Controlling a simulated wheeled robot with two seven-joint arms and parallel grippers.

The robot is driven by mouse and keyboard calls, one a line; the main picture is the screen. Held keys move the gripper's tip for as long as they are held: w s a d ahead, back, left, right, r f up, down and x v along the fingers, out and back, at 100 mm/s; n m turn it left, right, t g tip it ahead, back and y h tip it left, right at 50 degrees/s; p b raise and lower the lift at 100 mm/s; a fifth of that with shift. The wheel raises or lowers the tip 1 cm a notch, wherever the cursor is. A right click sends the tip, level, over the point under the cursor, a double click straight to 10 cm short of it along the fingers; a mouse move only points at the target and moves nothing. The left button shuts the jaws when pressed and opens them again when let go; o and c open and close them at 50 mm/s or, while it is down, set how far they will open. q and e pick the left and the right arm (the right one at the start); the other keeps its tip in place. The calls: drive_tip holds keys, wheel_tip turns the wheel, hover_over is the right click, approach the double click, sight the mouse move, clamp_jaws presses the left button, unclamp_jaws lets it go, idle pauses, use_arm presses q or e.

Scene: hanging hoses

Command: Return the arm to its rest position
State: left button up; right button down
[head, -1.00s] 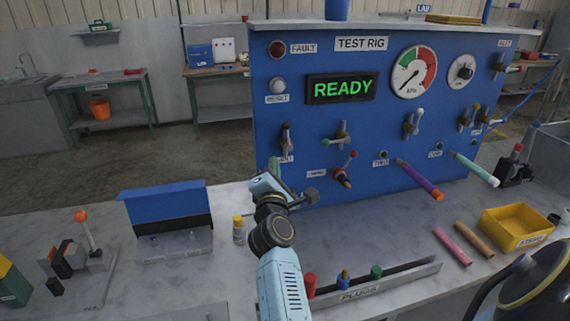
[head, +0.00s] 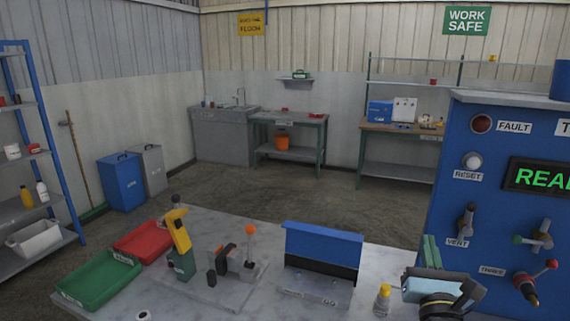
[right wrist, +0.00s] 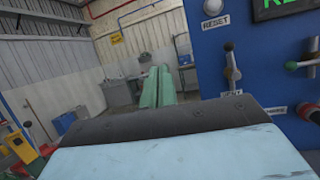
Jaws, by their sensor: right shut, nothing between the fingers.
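My right gripper (head: 431,251) shows at the lower right of the head view, on its light-blue arm. Its green fingers are together and empty, in front of the lower left part of the blue test rig (head: 450,150). In the right wrist view the same fingers (right wrist: 157,88) point away from the camera, left of the rig's panel (right wrist: 215,60). The vent lever (head: 467,222) is to the right of the fingers in the head view. The lower part of the right arm is out of the head view. My left gripper is not in view.
A small yellow-capped bottle (head: 382,300) stands on the bench left of the gripper.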

drive_tip(key=s+a+f+n+g+y, duration=0.45)
drive_tip(key=a+f+n+y, duration=0.2)
drive_tip(key=n, duration=0.75)
drive_tip(key=s+a+f+n+g+y, duration=0.45)
drive_tip(key=s+a+f+n, duration=0.2)
drive_tip(key=n, duration=0.75)
drive_tip(key=s+d+f+n+g+h, duration=0.3)
drive_tip(key=s+f+n+g, duration=0.3)
drive_tip(key=s, duration=0.4)
drive_tip(key=s+d+f+n+g+h, duration=0.3)
drive_tip(key=s+f+n, duration=0.3)
drive_tip(key=s, duration=0.4)
wheel_tip(320, 180, down, 28)
drive_tip(key=s+n+g+b, duration=0.1)
drive_tip(key=b, duration=0.3)
drive_tip(key=s+d+f+g+b, duration=0.1)
drive_tip(key=s+d+f+b, duration=0.1)
drive_tip(key=s+f, duration=1.4)
drive_tip(key=shift+s+f+n+g+b, duration=0.2)
drive_tip(key=shift+f+n+g+b, duration=0.1)
drive_tip(key=shift+f+b, duration=0.3)
